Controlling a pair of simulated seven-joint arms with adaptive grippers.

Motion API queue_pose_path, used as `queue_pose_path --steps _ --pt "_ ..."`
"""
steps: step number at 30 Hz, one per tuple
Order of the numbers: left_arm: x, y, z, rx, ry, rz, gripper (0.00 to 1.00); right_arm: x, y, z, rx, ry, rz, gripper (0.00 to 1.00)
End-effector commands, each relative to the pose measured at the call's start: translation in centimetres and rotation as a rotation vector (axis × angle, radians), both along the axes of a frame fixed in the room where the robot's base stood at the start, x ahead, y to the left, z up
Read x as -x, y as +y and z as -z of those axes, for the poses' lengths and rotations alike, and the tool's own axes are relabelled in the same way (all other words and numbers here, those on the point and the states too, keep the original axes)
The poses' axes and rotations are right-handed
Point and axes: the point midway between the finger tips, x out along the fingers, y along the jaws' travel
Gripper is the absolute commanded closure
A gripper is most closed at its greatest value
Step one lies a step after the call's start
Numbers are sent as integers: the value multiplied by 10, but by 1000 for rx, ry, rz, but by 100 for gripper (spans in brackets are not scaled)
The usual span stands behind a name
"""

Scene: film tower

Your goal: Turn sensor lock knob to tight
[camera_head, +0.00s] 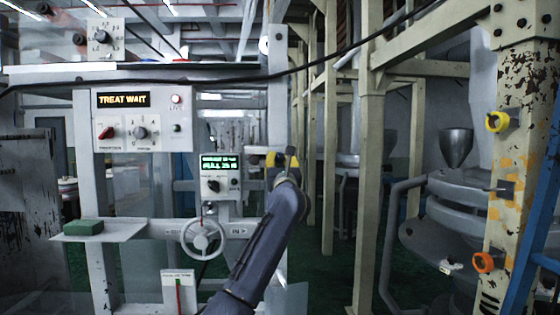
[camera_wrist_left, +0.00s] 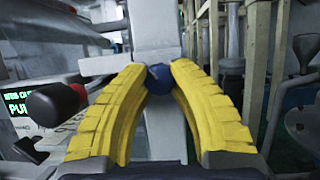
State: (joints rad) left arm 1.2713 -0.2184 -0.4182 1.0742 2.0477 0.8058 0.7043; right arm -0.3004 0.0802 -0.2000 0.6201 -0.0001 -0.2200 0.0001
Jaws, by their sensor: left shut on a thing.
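A round dark blue knob (camera_wrist_left: 157,80) sits between the yellow fingertips of my left gripper (camera_wrist_left: 160,72) in the left wrist view, in front of a pale grey post (camera_wrist_left: 153,25). The fingers are shut on it, touching it from both sides. In the head view my left gripper (camera_head: 283,160) is beside the right edge of the small display panel (camera_head: 221,192), and the blue knob is hidden behind it. I cannot read any tight or loose mark by the knob. My right gripper is not in view.
A black knob with a red collar (camera_wrist_left: 57,102) sticks out close to the left finger. A white handwheel (camera_head: 203,237) is below the panel. The TREAT WAIT panel (camera_head: 140,120) is at upper left. A green block (camera_head: 84,227) lies on a shelf (camera_head: 125,233).

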Motion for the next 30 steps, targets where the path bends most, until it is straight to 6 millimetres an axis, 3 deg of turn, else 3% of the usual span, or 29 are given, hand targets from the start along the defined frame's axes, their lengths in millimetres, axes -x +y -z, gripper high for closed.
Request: queue_pose_path --steps 9,22,23,30 --pt "-2 1 6 -178 23 0 100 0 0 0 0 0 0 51" --pt "-2 1 8 -204 26 0 100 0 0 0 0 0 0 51" --pt "-2 1 8 -204 26 0 74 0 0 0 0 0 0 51" --pt "-1 1 4 -203 21 0 46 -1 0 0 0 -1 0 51"
